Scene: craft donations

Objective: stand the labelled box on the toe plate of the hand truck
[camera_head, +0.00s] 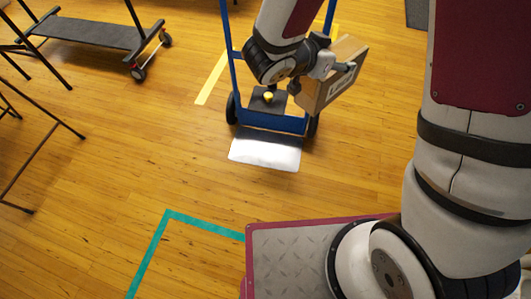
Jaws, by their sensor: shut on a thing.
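The cardboard box (318,97) with a white label is held in the air by my gripper (345,68), which is shut on it. The box is tilted, to the right of the blue hand truck (270,121) in the picture. The hand truck stands upright on its black wheels. Its silver toe plate (264,150) lies at the floor, pointing toward me, and is bare. My arm crosses in front of the upper frame and hides part of it. Part of the box is hidden behind the gripper.
A dark flat cart (85,33) with casters stands at the upper left. Dark metal legs (40,165) stand along the left edge. Yellow tape (212,78) and teal tape (160,240) mark the wooden floor. The floor left of and before the toe plate is clear.

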